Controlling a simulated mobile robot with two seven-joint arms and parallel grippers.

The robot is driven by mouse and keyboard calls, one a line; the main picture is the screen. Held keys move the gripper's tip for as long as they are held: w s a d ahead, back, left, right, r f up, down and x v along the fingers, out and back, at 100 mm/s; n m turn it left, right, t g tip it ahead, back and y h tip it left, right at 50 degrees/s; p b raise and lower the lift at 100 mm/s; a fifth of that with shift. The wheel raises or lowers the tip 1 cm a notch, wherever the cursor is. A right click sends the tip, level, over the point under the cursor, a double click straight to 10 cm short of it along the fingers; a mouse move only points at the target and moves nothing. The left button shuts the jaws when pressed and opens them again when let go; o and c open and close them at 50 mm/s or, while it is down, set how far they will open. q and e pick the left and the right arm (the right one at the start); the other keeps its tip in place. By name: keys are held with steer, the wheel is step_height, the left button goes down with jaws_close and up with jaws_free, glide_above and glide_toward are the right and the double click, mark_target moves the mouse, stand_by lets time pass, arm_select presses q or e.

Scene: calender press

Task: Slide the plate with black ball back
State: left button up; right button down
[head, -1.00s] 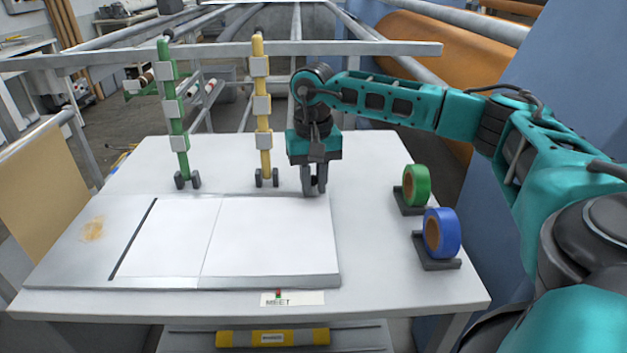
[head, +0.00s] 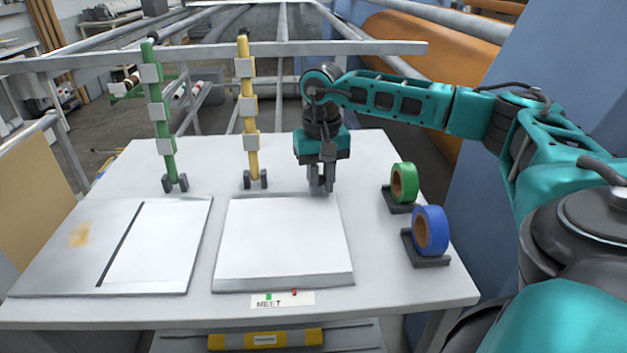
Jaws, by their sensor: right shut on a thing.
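Two flat plates lie on the table. The left plate (head: 62,240) is grey, with an orange stain, a dark line and a white panel. The right plate (head: 283,240) is thicker and white-topped, separated from it by a gap. My right gripper (head: 321,190) points down at the right plate's back edge, near its right corner. It is shut on that plate, though its fingers hide the exact grip. I cannot make out a black ball on either plate. A small red ball (head: 294,292) shows at the right plate's front edge. My left gripper is not in view.
A green post (head: 158,110) and a yellow post (head: 248,110) stand behind the plates. Green tape (head: 404,182) and blue tape (head: 431,230) sit in holders at right. A MEET label (head: 275,305) with a green mark is at the front. Bare table (head: 372,250) lies right of the plates.

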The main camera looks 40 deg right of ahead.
steer(key=shift+s+d, duration=0.2)
steer(key=shift+d, duration=0.05)
stand_by(0.4)
steer(key=shift+s+d, duration=0.25)
steer(key=shift+d, duration=0.1)
steer(key=c, duration=0.9)
jaws_free()
steer(key=shift+r+p, duration=0.5)
steer(key=shift+r, duration=6)
